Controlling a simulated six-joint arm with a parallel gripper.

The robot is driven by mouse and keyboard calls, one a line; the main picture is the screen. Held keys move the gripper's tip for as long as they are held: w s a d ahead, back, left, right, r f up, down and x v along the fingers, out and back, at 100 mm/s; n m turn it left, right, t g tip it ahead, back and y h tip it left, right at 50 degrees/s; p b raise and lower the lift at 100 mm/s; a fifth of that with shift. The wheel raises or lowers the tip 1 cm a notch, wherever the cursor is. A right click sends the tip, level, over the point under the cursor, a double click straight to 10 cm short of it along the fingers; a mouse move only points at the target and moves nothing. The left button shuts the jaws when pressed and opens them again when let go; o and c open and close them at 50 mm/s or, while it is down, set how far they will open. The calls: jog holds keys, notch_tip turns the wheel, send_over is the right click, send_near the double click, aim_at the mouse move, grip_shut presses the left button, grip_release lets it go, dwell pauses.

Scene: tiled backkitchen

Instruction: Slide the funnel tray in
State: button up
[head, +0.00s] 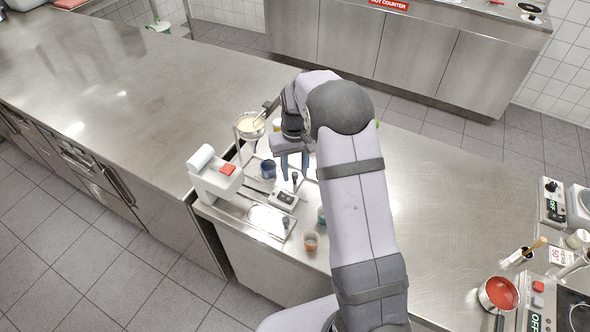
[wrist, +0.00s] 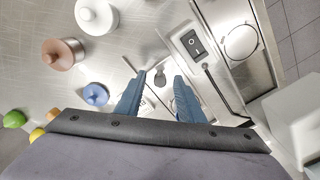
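My gripper (head: 295,170) points down over the steel counter in the head view, its two blue fingers apart. In the wrist view the fingers of my gripper (wrist: 158,82) are open, with a small dark upright knob (wrist: 160,78) between and just beyond their tips. I see no clear contact. A pale funnel-like bowl (head: 250,125) stands at the left of my arm. I cannot tell which part is the funnel tray; a steel tray-like plate with a round-cornered recess (head: 267,220) lies at the counter's front edge and also shows in the wrist view (wrist: 241,43).
A switch box (head: 285,197) stands close to the knob. A white machine with a red button (head: 215,180) is at left. A blue pot (wrist: 95,94), copper pot (wrist: 62,53) and white pot (wrist: 97,15) stand nearby.

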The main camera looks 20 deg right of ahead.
jog(key=shift+r+b, duration=1.25)
jog(key=shift+r, duration=2.4)
jog(key=shift+d+r, duration=0.1)
jog(key=shift+r, duration=0.15)
jog(key=s+r, duration=0.4)
jog(key=r, duration=0.1)
jog(key=s+f+t, duration=0.2)
jog(key=s+f, duration=0.2)
jog(key=f, duration=0.3)
jog(key=shift+w+f+t+p, duration=0.25)
jog(key=shift+w+f+t, duration=0.2)
jog(key=shift+w+f, duration=0.65)
jog(key=shift+w+f+t+p, duration=0.35)
jog(key=shift+w+f, duration=0.45)
jog(key=shift+w, duration=0.5)
jog(key=shift+w+f+t+p, duration=0.2)
jog(key=shift+w+f+t, duration=0.3)
jog(key=shift+w+f, duration=0.6)
